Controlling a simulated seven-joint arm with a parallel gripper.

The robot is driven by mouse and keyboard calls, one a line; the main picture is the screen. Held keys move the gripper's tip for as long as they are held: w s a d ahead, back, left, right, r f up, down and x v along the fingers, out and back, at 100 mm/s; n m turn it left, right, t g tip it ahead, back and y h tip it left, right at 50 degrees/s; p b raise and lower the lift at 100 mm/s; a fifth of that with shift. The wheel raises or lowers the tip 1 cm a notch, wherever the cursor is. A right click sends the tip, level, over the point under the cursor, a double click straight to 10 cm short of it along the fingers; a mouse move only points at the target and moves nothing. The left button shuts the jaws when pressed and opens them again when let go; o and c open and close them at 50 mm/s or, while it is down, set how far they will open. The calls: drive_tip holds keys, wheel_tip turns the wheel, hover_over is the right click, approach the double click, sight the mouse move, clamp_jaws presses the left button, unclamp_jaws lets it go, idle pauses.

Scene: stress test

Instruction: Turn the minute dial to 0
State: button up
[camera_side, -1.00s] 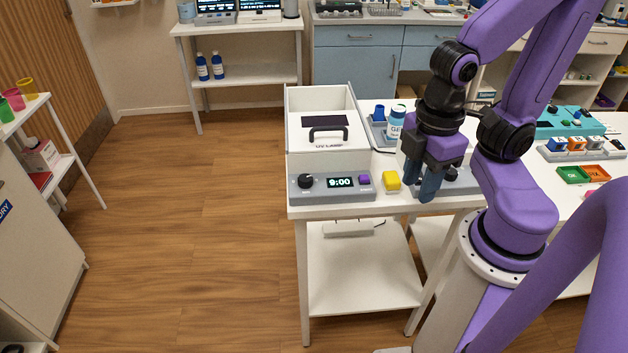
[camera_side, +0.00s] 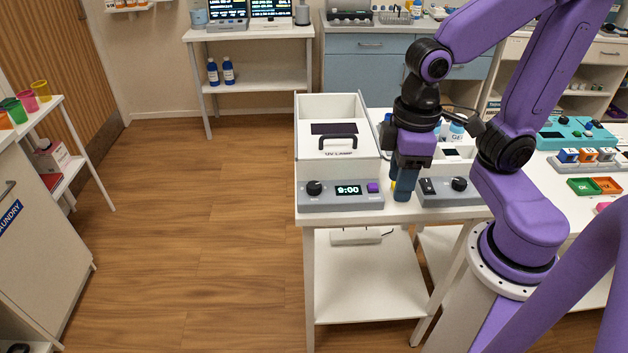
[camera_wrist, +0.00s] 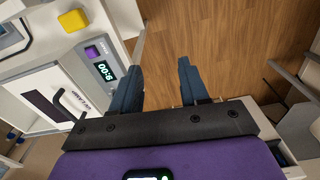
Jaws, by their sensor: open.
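The UV lamp box has a grey front panel (camera_side: 340,203) with a black round dial (camera_side: 314,188) at its left end. The lit display (camera_side: 348,190) beside it reads 9:00, and a purple button (camera_side: 373,187) sits at the right end. My gripper (camera_side: 403,194) points down in front of the table, right of that panel and apart from the dial. In the wrist view my gripper (camera_wrist: 166,85) is open, with floor between its fingers. The display (camera_wrist: 104,70) and purple button (camera_wrist: 92,52) show left of the fingers there; the dial is not visible. No minute label is readable.
A yellow block (camera_wrist: 73,20) stands right of the panel, mostly behind my fingers in the side view. A second grey panel with a black knob (camera_side: 459,184) is to the right. The white lid with a black handle (camera_side: 338,141) rises behind the dial panel. Floor in front is clear.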

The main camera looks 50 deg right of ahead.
drive_tip(key=w+a+r+m, duration=0.2)
drive_tip(key=w+m, duration=1)
drive_tip(key=m, duration=1.4)
approach(314, 185)
wheel_tip(314, 185, down, 9)
drive_tip(key=shift+w+a+r, duration=0.1)
drive_tip(key=shift+w+r, duration=0.05)
drive_tip(key=c, duration=0.8)
